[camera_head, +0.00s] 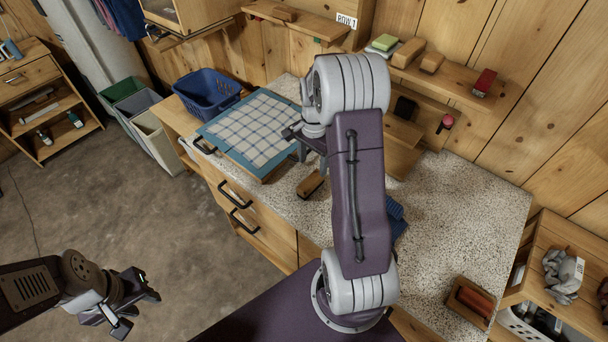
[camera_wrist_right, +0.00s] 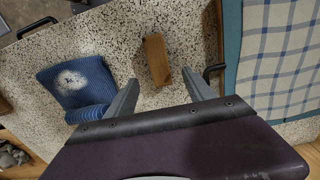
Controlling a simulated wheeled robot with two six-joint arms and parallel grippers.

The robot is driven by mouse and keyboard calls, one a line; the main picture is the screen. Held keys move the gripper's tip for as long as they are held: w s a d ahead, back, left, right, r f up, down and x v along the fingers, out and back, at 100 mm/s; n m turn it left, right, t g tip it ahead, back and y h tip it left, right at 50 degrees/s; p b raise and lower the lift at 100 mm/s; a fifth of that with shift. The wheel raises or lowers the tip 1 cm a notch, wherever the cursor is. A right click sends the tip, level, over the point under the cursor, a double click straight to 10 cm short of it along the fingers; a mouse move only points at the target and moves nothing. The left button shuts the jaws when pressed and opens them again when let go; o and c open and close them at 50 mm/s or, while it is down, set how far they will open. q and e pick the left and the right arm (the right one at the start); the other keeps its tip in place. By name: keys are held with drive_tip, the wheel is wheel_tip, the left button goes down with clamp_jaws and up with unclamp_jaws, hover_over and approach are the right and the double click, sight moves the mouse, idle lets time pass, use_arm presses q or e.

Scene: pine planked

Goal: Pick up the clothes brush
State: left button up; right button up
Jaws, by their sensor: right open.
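The clothes brush appears as a narrow wooden block (camera_head: 311,184) lying on the speckled worktop. In the right wrist view the brush (camera_wrist_right: 156,60) lies just beyond the fingertips, roughly in line with the gap between them. My right gripper (camera_wrist_right: 161,88) is open and empty, with its two grey fingers apart. In the head view my right arm reaches over the worktop and partly hides the gripper. The bristles cannot be made out. My left gripper (camera_head: 136,300) is over the floor at lower left, far from the brush, with its fingers apart and empty.
A blue ribbed folded item (camera_wrist_right: 78,84) with a pale patch lies left of the brush in the wrist view. A blue board with checked cloth (camera_head: 207,137) lies on the other side. A blue basket (camera_head: 207,91) and wall shelves stand behind. Bare worktop (camera_head: 455,200) extends right.

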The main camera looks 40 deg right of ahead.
sight(311, 181)
drive_tip(key=shift+s+f, duration=0.35)
drive_tip(key=shift+s, duration=0.45)
drive_tip(key=f, duration=0.1)
drive_tip(key=w+f, duration=0.1)
drive_tip(key=shift+w+a+f, duration=0.1)
drive_tip(key=shift+f, duration=0.3)
drive_tip(key=shift+w+f, duration=0.25)
drive_tip(key=f, duration=0.1)
drive_tip(key=f+p, duration=0.1)
drive_tip(key=s+f, duration=0.1)
drive_tip(key=f, duration=0.1)
drive_tip(key=shift+a+p, duration=0.3)
drive_tip(key=shift+w+f, duration=0.2)
drive_tip(key=shift+f, duration=0.2)
drive_tip(key=shift+w+f, duration=0.15)
drive_tip(key=shift+w, duration=0.05)
drive_tip(key=shift+s, duration=0.15)
drive_tip(key=c, duration=1.3)
use_arm(q)
drive_tip(key=shift+s+r, duration=0.2)
drive_tip(key=shift+r, duration=0.65)
use_arm(e)
clamp_jaws()
